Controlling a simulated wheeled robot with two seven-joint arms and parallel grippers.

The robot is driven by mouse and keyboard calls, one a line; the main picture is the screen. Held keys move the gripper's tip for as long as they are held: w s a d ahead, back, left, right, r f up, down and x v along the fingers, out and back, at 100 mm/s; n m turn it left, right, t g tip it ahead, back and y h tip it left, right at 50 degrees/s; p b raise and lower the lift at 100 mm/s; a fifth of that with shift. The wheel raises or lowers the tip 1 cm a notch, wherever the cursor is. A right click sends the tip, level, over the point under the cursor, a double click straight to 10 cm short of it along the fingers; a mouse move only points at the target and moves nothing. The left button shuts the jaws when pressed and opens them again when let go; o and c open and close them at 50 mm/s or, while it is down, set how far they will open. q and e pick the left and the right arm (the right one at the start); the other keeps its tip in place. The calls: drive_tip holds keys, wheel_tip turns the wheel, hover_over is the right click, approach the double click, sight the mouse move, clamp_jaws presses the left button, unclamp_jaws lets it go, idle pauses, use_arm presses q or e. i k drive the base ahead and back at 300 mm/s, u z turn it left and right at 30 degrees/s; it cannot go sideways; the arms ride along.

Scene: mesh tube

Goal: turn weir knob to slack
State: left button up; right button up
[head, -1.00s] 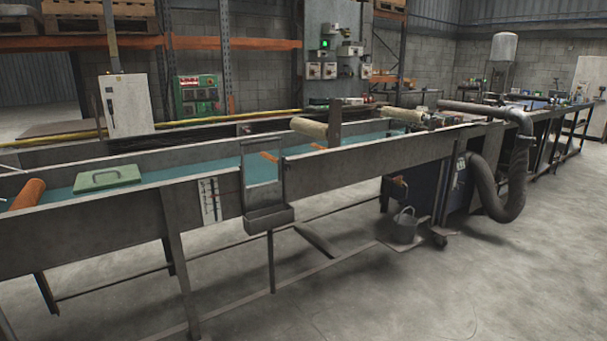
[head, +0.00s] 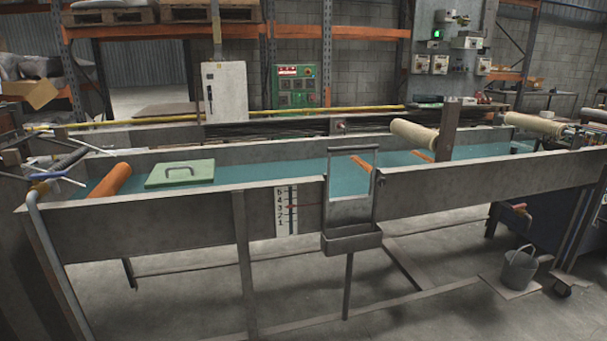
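A grey metal weir frame (head: 349,212) with a small trough (head: 352,238) under it stands at the near wall of the long water tank (head: 140,228). A small dark part sits at its right edge, too small to tell whether it is the weir knob. No slack marking can be read. A white level scale (head: 287,211) with numbers and a red mark is on the tank wall left of the weir. Neither of my grippers is in view.
A bucket (head: 519,270) stands at the lower right. The floor in front is clear.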

sight(381, 181)
drive_tip(key=u, duration=0.15)
drive_tip(key=i, duration=1.2)
drive_tip(key=z, duration=0.4)
